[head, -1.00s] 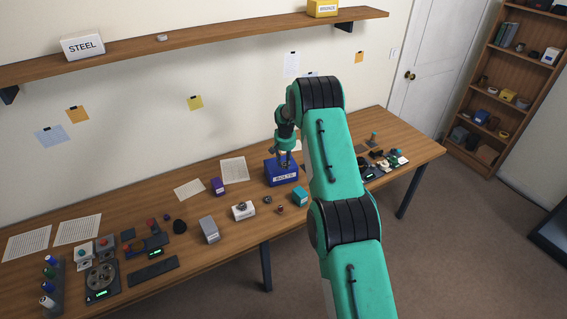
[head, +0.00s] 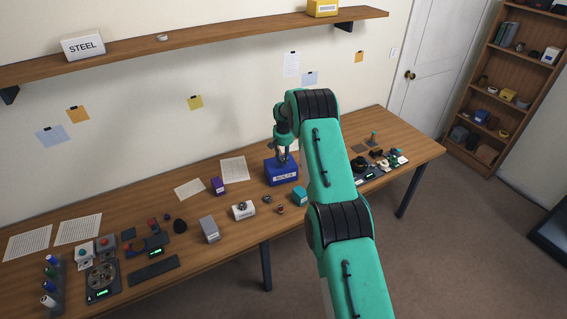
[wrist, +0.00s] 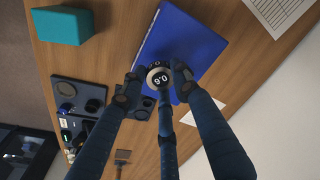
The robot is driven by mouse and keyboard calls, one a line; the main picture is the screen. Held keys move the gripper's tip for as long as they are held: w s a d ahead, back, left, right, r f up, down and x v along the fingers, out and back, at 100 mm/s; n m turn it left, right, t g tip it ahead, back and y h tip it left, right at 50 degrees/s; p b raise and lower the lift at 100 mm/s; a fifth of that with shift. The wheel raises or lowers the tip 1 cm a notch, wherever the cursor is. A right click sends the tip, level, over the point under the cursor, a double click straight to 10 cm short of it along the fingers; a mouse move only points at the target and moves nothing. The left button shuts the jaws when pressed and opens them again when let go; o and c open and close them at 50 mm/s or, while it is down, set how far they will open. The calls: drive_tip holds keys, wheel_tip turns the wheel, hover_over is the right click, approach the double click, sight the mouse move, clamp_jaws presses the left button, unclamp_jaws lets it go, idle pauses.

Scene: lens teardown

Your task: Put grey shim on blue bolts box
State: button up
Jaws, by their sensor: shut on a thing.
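The blue bolts box (head: 281,173) stands on the wooden bench with its label facing front. It fills much of the upper middle of the wrist view (wrist: 187,38). My gripper (head: 283,158) points down at the top of the box. In the wrist view my gripper (wrist: 158,82) is shut on the grey shim (wrist: 158,75), a small round piece marked 0.6. The shim overlaps the box's top in that view. I cannot tell whether it touches the box. The shim is too small to make out in the head view.
A teal block (head: 300,196) stands right of the box, and a purple block (head: 217,186) stands to its left. A white box (head: 243,210) and small parts lie in front. Dark devices (head: 362,170) are farther right. A paper sheet (head: 233,168) lies left of the box.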

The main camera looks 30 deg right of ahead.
sight(283, 159)
drive_tip(key=shift+f, duration=1.6)
drive_tip(key=shift+f, duration=0.15)
drive_tip(key=o, duration=1.2)
drive_tip(key=shift+c, duration=0.2)
drive_tip(key=shift+r, duration=0.2)
wheel_tip(283, 159, up, 12)
drive_tip(key=s, duration=0.1)
drive_tip(key=shift+a+b, duration=0.3)
drive_tip(key=shift+s+f, duration=0.1)
